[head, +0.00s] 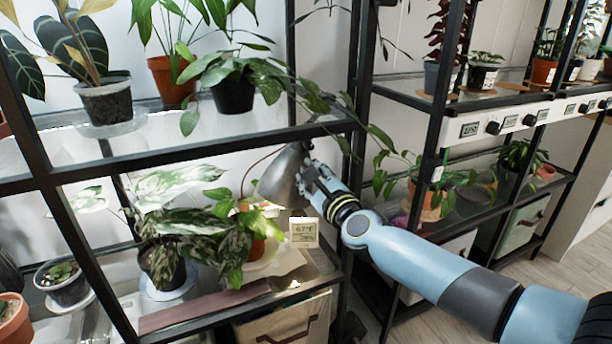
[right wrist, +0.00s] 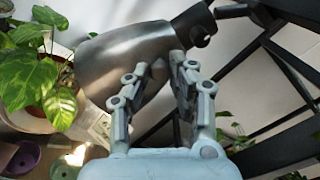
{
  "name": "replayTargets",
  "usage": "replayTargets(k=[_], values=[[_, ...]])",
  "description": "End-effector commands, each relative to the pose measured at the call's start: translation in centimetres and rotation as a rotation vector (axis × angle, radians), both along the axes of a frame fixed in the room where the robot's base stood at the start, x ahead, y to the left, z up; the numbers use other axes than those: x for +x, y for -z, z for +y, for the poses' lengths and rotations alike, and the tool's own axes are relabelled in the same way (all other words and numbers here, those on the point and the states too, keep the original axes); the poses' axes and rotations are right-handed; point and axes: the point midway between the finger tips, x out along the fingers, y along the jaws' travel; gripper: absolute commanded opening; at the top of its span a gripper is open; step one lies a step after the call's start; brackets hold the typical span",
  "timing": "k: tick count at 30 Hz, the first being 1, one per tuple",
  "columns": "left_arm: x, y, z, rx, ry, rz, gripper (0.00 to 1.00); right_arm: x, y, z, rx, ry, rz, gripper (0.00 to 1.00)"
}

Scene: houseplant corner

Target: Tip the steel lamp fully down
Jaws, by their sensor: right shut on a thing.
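The steel lamp (head: 284,178) hangs at the right end of the left shelf, its shade tilted with the open end toward the lower left. In the right wrist view the grey metal shade (right wrist: 122,62) fills the upper middle. My right gripper (head: 304,180) reaches in from the right and is shut on the lamp at its shade's edge. In the right wrist view its fingers (right wrist: 160,75) meet the shade; the exact contact is partly hidden by the fingers. My left gripper is not in view.
A leafy plant in an orange pot (head: 256,243) stands just below and left of the lamp. A small display (head: 303,232) stands beneath it. The black shelf post (head: 357,130) is close to my right gripper. A patterned plant (head: 165,262) stands farther left.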

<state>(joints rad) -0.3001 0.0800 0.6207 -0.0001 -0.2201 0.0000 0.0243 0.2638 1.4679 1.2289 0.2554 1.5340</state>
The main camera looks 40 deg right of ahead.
Motion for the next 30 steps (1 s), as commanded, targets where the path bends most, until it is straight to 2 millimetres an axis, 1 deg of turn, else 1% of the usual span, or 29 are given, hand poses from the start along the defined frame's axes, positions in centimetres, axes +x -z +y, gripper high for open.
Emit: replayTargets(k=[14,15,20,27,30], values=[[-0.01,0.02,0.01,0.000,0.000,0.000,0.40,-0.07,0.11,-0.21,-0.019,0.001,0.005,0.00],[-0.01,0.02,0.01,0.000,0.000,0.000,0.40,-0.07,0.11,-0.21,-0.019,0.001,0.005,0.23],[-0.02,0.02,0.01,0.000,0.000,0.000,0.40,-0.06,0.09,-0.20,-0.018,0.001,0.005,0.44],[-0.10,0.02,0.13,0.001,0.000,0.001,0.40,-0.07,0.07,-0.14,-0.018,0.000,0.004,0.44],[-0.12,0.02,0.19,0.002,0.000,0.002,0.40,-0.54,0.14,-0.04,-0.017,0.000,0.006,0.44]])
